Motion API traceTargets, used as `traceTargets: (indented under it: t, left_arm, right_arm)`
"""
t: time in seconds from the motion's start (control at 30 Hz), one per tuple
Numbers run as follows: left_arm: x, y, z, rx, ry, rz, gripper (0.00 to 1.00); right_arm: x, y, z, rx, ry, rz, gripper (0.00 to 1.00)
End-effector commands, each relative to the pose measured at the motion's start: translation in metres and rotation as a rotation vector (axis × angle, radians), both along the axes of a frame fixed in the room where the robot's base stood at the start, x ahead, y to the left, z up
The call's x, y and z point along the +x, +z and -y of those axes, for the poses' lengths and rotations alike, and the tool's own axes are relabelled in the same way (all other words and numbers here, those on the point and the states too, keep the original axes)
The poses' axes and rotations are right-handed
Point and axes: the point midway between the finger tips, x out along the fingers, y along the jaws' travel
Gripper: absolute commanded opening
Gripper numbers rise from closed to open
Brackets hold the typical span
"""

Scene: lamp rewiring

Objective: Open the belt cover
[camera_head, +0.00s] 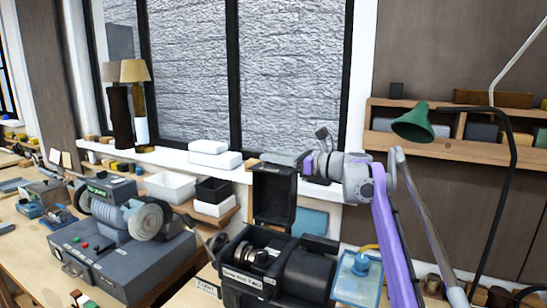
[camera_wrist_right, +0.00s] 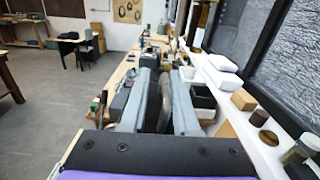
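The belt cover (camera_head: 273,197) is a black panel standing upright, hinged at the back of a dark machine (camera_head: 290,275) at the bottom centre of the head view. The machine's front is open, showing a round metal part (camera_head: 250,254) inside. My right gripper (camera_head: 283,159) is beside the cover's top edge, reaching in from the right; whether it touches the cover is unclear. In the right wrist view its two grey fingers (camera_wrist_right: 163,85) stand apart with a gap between them, and no held thing shows clearly. My left gripper is in neither view.
A grey bench machine with a round wheel (camera_head: 148,219) stands on the left. White and black bins (camera_head: 170,186) and white boxes (camera_head: 215,159) line the back by the window sill. A blue translucent container (camera_head: 357,280) is right of the machine. A green lamp (camera_head: 413,124) hangs at the right.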

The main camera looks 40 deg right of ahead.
Motion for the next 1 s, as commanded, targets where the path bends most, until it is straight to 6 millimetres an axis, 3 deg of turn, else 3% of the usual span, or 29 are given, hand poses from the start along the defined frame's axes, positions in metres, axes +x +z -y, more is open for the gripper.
traceTargets:
  t: [0.37,0.8,1.0]
  left_arm:
    - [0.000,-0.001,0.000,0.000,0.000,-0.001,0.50]
    - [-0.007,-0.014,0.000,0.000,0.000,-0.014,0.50]
    - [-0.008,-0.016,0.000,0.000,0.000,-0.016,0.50]
  right_arm:
    - [-0.003,-0.001,0.002,0.000,0.001,-0.001,0.42]
    - [-0.073,-0.002,0.038,0.000,-0.003,-0.002,0.42]
    - [-0.093,-0.001,0.048,0.000,-0.001,-0.001,0.42]
